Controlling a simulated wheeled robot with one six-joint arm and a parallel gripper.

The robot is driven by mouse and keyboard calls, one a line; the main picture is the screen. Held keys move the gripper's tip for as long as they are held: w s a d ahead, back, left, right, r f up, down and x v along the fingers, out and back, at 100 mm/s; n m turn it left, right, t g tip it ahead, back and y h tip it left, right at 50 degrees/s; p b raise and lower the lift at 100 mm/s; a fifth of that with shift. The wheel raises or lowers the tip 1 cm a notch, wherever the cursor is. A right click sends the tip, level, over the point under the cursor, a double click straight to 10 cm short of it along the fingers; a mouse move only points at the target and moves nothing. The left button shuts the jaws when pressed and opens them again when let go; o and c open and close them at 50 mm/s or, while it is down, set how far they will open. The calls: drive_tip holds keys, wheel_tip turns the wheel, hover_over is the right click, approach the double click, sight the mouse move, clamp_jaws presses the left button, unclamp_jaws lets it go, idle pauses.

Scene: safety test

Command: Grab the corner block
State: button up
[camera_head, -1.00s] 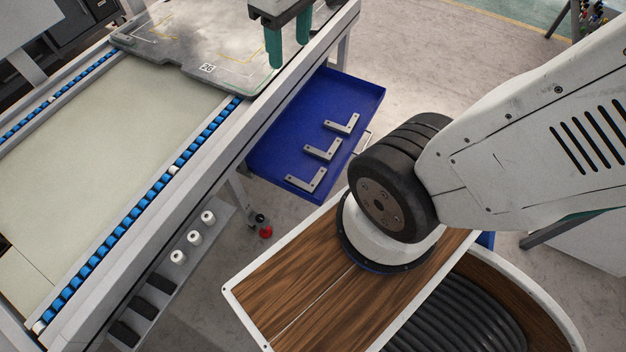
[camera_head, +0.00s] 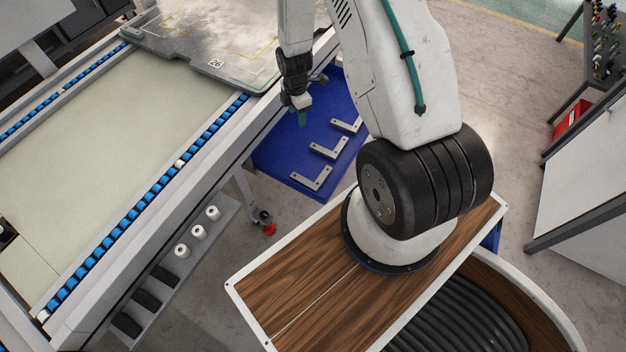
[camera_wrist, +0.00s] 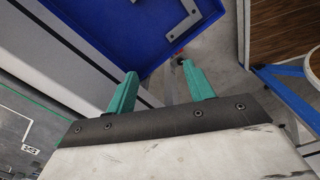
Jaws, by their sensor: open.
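Three grey L-shaped corner blocks lie in a row in a blue drawer (camera_head: 275,152) in the head view: a near one (camera_head: 305,183), a middle one (camera_head: 324,152) and a far one (camera_head: 345,127). My gripper (camera_head: 302,117) hangs at the drawer's far left side, left of the far block and apart from it. In the wrist view its two green fingers (camera_wrist: 160,75) are spread and empty. One corner block (camera_wrist: 180,27) shows beyond them in the blue drawer (camera_wrist: 118,30); the others are out of that view. My arm hides the drawer's far right part.
The conveyor bench (camera_head: 120,160) stands left of the drawer, with a grey plate (camera_head: 190,48) on its far end. White rollers (camera_head: 198,232) sit on a low shelf. My wooden-topped base is in front. Open floor lies to the right.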

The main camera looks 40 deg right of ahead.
drive_tip(key=s+d+f+n, duration=0.1)
drive_tip(key=s+f+n, duration=0.15)
drive_tip(key=f, duration=0.85)
drive_tip(key=n, duration=0.3)
hover_over(319, 182)
drive_tip(key=f, duration=1.2)
drive_tip(key=shift+w+a+f, duration=0.1)
drive_tip(key=shift+w+f, duration=0.15)
drive_tip(key=shift+w, duration=0.05)
drive_tip(key=f, duration=0.8)
drive_tip(key=shift+s, duration=0.2)
drive_tip(key=shift+r, duration=0.1)
clamp_jaws()
drive_tip(key=shift+r, duration=0.1)
